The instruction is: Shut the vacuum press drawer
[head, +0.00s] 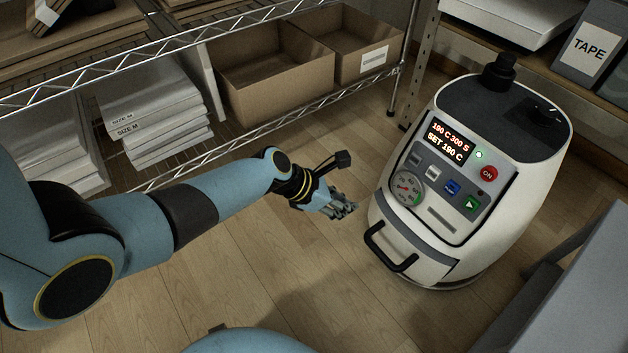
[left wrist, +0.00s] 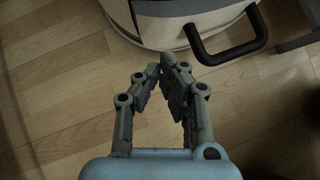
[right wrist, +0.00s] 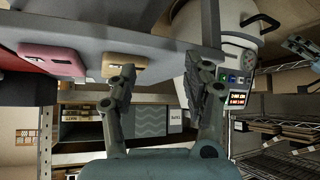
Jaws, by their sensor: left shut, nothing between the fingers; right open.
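The vacuum press (head: 480,160) is a white rounded machine with a lit display and buttons, standing on the floor at the right of the head view. Its drawer front (head: 432,266) is low on the machine and has a black bar handle (head: 390,250). The drawer looks almost flush with the body; I cannot tell its exact gap. My left gripper (head: 352,208) is shut and empty, just left of the press and apart from it. In the left wrist view, its fingertips (left wrist: 164,70) meet left of the handle (left wrist: 228,52). My right gripper (right wrist: 160,68) is open and empty, away from the press.
A wire shelf with cardboard boxes (head: 265,90) and white packs (head: 150,115) stands behind my left arm. A grey surface (head: 575,290) is at the lower right, close to the press. Bare wooden floor (head: 330,280) lies in front of the drawer.

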